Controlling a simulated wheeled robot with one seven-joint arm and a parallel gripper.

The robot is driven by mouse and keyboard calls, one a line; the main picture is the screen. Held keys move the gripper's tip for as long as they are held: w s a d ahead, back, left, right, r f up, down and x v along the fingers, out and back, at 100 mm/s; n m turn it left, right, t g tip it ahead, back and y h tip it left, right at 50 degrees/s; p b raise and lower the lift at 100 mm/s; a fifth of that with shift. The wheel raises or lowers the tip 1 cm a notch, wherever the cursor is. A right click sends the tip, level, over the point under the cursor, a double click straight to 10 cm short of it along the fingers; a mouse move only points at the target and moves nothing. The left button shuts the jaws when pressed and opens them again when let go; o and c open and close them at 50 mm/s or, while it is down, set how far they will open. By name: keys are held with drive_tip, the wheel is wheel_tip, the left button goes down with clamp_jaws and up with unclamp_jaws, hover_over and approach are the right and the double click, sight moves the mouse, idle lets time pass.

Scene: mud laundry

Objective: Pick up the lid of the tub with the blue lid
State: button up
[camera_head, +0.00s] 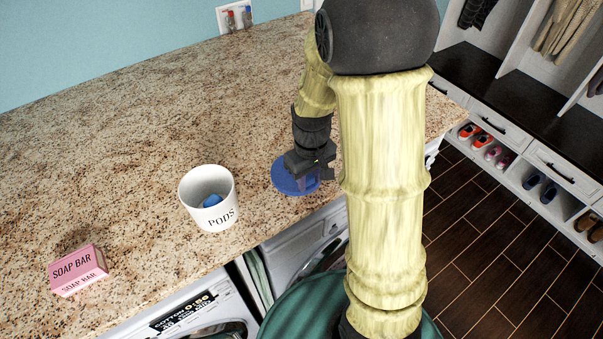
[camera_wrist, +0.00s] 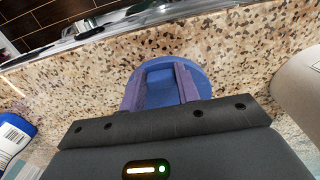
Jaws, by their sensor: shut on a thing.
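The round blue lid (camera_head: 291,184) is near the counter's front edge in the head view, under my gripper (camera_head: 312,174). No tub body shows under the lid in either view. I cannot tell whether the lid touches anything below.
A white PODS cup (camera_head: 208,217) with something blue inside stands left of the lid. A pink soap bar box (camera_head: 77,270) lies farther left. A blue and white labelled container (camera_wrist: 14,140) shows at the wrist view's left edge. The back counter is clear.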

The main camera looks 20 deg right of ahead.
wheel_tip(320, 180, up, 10)
drive_tip(key=b, duration=0.2)
idle(0.3)
drive_tip(key=shift+f, duration=0.1)
idle(0.4)
